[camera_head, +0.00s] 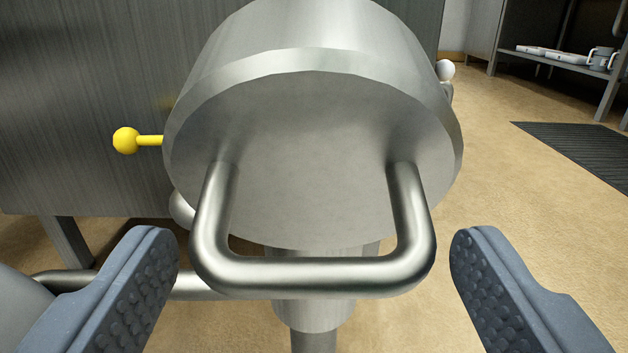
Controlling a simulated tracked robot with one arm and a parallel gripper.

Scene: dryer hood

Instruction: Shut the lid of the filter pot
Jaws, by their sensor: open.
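The filter pot (320,30) is a brushed metal cylinder in the middle of the view. Its round lid (310,130) faces me and carries a thick U-shaped metal handle (310,275). I cannot tell from this angle whether the lid sits fully against the pot. My gripper (314,262) is open, with one grey-blue studded finger on each side of the handle. The fingers show clear gaps to the handle in the picture and hold nothing. The lid hides most of the pot behind it.
A yellow ball knob (126,140) sticks out left of the lid, and a white ball (446,70) shows at its right. A metal cabinet (80,100) stands behind on legs. A dark floor mat (585,150) lies at right, below a shelf (560,58) with mugs. Tan floor between is clear.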

